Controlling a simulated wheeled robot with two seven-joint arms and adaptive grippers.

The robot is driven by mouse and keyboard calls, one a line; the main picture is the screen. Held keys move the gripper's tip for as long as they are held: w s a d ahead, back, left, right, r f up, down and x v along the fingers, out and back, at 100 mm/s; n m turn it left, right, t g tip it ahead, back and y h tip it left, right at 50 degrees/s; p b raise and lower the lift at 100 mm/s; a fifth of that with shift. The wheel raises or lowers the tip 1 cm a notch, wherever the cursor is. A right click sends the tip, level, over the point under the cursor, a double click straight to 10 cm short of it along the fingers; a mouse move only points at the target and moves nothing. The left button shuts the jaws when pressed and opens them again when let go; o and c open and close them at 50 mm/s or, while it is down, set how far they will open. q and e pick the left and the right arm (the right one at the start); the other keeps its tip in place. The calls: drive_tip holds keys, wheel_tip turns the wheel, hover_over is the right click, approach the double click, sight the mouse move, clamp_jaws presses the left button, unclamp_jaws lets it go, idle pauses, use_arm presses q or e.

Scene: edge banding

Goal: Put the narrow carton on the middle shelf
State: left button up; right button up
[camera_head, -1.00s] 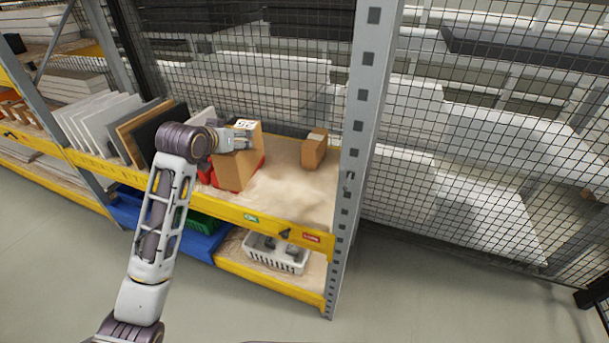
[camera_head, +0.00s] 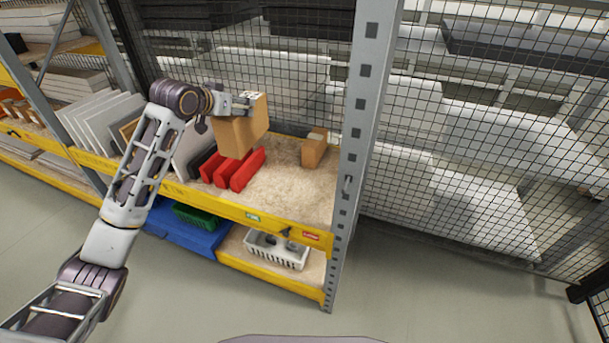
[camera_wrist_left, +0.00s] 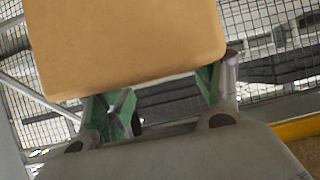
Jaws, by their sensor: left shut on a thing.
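A narrow brown carton (camera_head: 240,132) is held by my left gripper (camera_head: 247,102) above the shelf board (camera_head: 285,185) with the yellow edge. The gripper is shut on the carton's top part, and the carton looks slightly tilted. In the left wrist view the carton (camera_wrist_left: 125,40) fills the upper middle, between the green-padded fingers (camera_wrist_left: 160,98). A smaller brown carton (camera_head: 313,152) stands on the same board at the right, near the upright. My right gripper is not in view.
Red bins (camera_head: 240,170) sit on the board just below the held carton. Upright panels (camera_head: 100,122) lean at the left. A grey perforated post (camera_head: 352,150) bounds the bay at the right. A white basket (camera_head: 277,250) and a blue crate (camera_head: 185,230) are on the lower level.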

sight(246, 147)
use_arm(q)
drive_tip(key=f, duration=0.4)
drive_tip(key=shift+w+a+f, duration=0.1)
drive_tip(key=shift+w+f, duration=0.1)
drive_tip(key=shift+f, duration=0.05)
drive_tip(key=shift+m+h, duration=0.3)
drive_tip(key=f, duration=0.4)
drive_tip(key=d+f, duration=0.1)
drive_tip(key=f, duration=0.2)
drive_tip(key=shift+s, duration=0.35)
drive_tip(key=shift+s+d+f, duration=0.2)
drive_tip(key=shift+s+f, duration=0.15)
drive_tip(key=shift+f, duration=0.4)
drive_tip(key=shift+s+f, duration=0.25)
drive_tip(key=shift+f, duration=0.2)
drive_tip(key=shift+r, duration=0.1)
